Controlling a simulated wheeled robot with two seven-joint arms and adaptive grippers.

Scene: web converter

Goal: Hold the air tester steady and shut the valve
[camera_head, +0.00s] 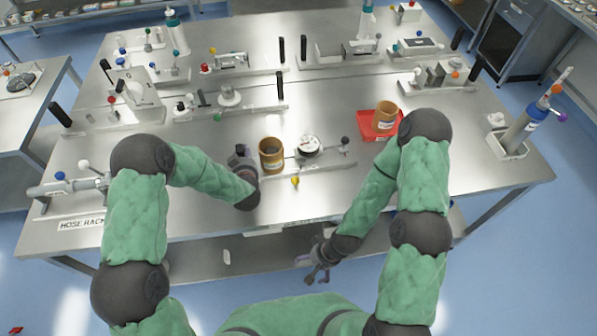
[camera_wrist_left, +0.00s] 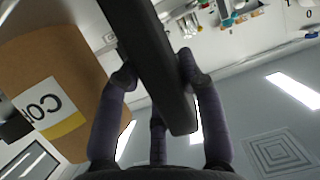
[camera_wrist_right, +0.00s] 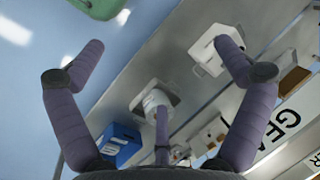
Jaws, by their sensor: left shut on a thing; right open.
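The air tester seems to be the bench device with a round white dial gauge (camera_head: 308,145) on a long flat metal base (camera_head: 325,163). A small yellow knob (camera_head: 295,181), possibly the valve, shows at its front edge. My left gripper (camera_head: 241,155) is at the left end of this device. In the left wrist view it is shut on an upright black handle (camera_wrist_left: 150,60); the handle is mostly hidden in the head view. My right gripper (camera_head: 317,271) is open and empty, low in front of the table's front edge, apart from the device. In the right wrist view its fingers (camera_wrist_right: 160,55) are spread wide.
A brown jar (camera_head: 271,160) stands close to my left gripper and fills the left of the left wrist view (camera_wrist_left: 50,80). A red tray (camera_head: 369,127) with an orange-brown cup (camera_head: 386,114) is to the right. Other devices line the back. A lower shelf (camera_head: 275,250) lies below.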

